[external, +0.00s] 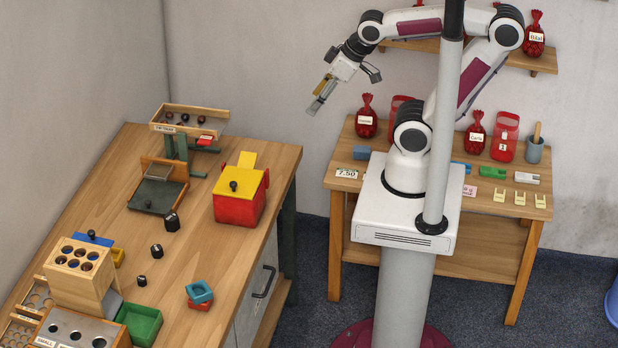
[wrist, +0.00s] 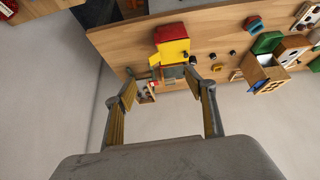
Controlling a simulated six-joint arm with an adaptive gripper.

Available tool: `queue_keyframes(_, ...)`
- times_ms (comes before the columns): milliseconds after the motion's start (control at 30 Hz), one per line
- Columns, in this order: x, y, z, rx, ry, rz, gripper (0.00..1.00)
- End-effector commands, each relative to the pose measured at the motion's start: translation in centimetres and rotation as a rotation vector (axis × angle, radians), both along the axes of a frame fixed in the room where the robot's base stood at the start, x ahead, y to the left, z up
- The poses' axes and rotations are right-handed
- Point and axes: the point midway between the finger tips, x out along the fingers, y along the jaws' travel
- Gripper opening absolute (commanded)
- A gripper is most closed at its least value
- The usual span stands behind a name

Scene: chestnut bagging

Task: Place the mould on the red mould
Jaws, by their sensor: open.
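A teal square ring-shaped mould (external: 199,291) is near the front right edge of the wooden workbench. It appears to lie on top of the red mould (external: 200,305), slightly turned and offset, with the red one showing below it. The pair shows small in the wrist view, where the red mould (wrist: 254,25) can be made out. My gripper (external: 346,88) is open and empty, raised high in the air to the right of the workbench, far from both moulds. Its spread fingers also show in the wrist view (wrist: 160,78) with nothing between them.
A red box with a yellow lid (external: 238,203) stands at the bench's right edge. A green tray (external: 142,322) and a wooden block with holes (external: 82,268) stand at the front left. Several small black pieces lie mid-bench. A second table (external: 440,236) holds red bags behind my base.

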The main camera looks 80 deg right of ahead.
Motion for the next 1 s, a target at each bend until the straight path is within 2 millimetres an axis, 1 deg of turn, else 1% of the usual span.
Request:
queue_keyframes(33,-0.9,-0.3,0.2,0.001,0.006,-0.011,0.55)
queue_keyframes(100,-2.0,-0.5,0.2,0.003,0.021,-0.021,0.55)
queue_keyframes(200,-3.1,-0.7,0.3,0.005,0.035,-0.032,0.55)
queue_keyframes(300,-3.7,-0.8,0.3,0.006,0.043,-0.036,0.55)
queue_keyframes(1000,-3.7,-0.8,0.3,0.006,0.045,-0.037,0.55)
